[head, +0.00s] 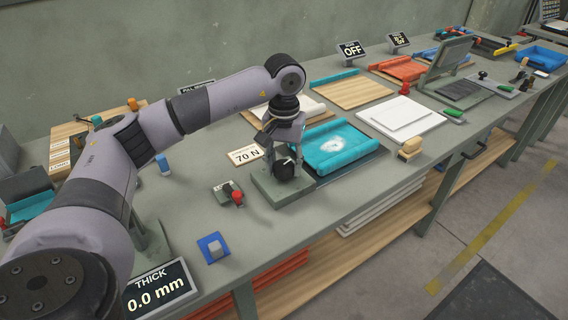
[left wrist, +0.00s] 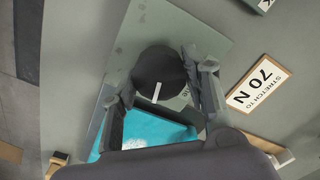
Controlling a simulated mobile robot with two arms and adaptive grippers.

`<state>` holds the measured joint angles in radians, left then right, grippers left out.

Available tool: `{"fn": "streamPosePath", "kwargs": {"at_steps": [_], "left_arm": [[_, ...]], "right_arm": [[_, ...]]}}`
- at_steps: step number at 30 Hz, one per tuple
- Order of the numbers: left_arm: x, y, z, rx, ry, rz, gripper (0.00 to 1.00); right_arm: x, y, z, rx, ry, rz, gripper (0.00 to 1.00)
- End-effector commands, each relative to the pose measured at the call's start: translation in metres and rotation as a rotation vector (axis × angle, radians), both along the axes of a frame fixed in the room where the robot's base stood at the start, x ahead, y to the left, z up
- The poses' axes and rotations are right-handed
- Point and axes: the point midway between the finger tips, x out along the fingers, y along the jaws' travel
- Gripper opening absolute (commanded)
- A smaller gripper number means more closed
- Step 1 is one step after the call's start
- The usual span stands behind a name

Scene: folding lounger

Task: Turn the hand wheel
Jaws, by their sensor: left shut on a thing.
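The hand wheel (left wrist: 158,76) is a dark round knob with a white mark on its face, in the left wrist view. It also shows as a black knob in the head view (head: 285,170), on a grey-green block (head: 268,187) on the bench. My left gripper (left wrist: 160,92) is shut on the hand wheel, one finger on each side of it. In the head view my left gripper (head: 286,150) reaches down onto the wheel from above and partly covers it. My right gripper is in neither view.
A sign reading "70 N" (head: 246,156) lies behind the block. A teal sheet (head: 338,146) lies to the right. A small device with a red knob (head: 228,193), a blue pad (head: 213,247) and a "THICK 0.0 mm" display (head: 158,290) stand to the left.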

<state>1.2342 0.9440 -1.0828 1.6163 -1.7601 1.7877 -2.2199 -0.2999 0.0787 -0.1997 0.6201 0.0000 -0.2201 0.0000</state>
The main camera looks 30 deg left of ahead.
Motion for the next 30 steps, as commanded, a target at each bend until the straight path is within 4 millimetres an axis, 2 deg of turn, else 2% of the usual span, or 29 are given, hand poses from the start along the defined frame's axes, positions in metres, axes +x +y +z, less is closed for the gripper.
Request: {"fn": "streamPosePath", "kwargs": {"at_steps": [1,2,10,19,22,26,30], "left_arm": [[0.001,0.000,0.002,-0.001,-0.004,0.001,0.15],[0.001,0.000,0.002,-0.001,-0.004,0.002,0.44],[0.000,0.000,0.001,0.000,-0.002,0.002,0.62],[0.000,0.000,0.001,0.000,-0.001,0.001,0.63],[0.001,0.000,0.006,0.000,-0.002,0.001,0.63],[0.001,0.000,0.026,-0.002,-0.005,0.001,0.63],[0.001,0.000,0.057,-0.001,-0.006,0.000,0.63]], "right_arm": [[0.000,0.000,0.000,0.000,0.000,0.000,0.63],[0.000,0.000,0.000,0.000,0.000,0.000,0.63],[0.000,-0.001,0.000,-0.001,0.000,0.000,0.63],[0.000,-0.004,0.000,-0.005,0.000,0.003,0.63],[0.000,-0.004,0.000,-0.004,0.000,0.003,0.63],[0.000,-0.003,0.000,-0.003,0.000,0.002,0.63],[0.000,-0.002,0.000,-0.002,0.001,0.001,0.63]]}}
